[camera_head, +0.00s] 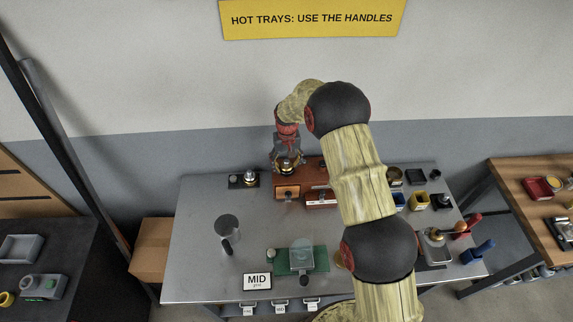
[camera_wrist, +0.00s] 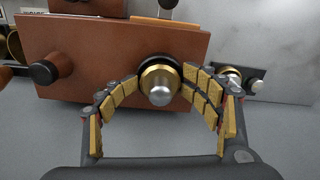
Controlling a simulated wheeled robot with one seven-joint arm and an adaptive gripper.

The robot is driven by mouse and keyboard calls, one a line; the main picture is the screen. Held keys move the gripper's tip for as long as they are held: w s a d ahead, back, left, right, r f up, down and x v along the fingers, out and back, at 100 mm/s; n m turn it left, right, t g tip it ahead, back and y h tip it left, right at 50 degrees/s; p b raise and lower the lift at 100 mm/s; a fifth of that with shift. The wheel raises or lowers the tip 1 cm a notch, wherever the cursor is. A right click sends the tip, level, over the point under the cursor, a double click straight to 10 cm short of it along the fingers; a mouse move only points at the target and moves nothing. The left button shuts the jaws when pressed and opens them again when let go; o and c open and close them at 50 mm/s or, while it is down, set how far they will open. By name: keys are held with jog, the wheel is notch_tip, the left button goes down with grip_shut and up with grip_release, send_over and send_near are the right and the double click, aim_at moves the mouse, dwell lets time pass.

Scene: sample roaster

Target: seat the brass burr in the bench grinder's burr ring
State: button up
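The brass burr (camera_wrist: 151,81), a brass-coloured ring with a rounded silver knob, is between my gripper's fingertips in the wrist view. A dark round rim shows behind it. My gripper (camera_wrist: 160,79) has its gold-padded fingers on either side of the burr, tips very near or touching it. I cannot tell whether they grip it. The burr is over or on a brown box-like unit (camera_wrist: 100,75). I cannot tell whether it touches this unit. In the head view my gripper (camera_head: 287,162) is above this unit, at the back of the bench. I cannot clearly identify the burr ring.
A black base with a silver round part (camera_head: 249,177) stands left of the brown unit. A black knob (camera_wrist: 43,72) sticks out of the brown unit. The bench's left side is mostly clear.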

jog(key=shift+s+f, duration=0.15)
jog(key=shift+s, duration=0.05)
jog(key=shift+r+p, duration=0.4)
jog(key=shift+r, duration=0.2)
jog(key=r, duration=1.1)
jog(key=shift+w, duration=0.25)
jog(key=shift+r, duration=1.1)
notch_tip(320, 180, up, 12)
jog(key=t, duration=0.1)
send_over(287, 161)
jog(key=s+d, duration=0.4)
jog(key=s, duration=0.2)
jog(key=s+d+r+t, duration=0.2)
jog(key=s+d+r, duration=0.3)
jog(key=s+r, duration=0.55)
jog(key=s+d+m+t, duration=0.1)
jog(key=s+d, duration=0.1)
jog(key=s, duration=1)
jog(key=s+d+r+t, duration=0.1)
jog(key=s+d, duration=0.2)
jog(key=s, duration=0.9)
jog(key=shift+s+r+m+t, duration=0.25)
jog(key=shift+m+t, duration=0.05)
jog(key=shift+m, duration=0.1)
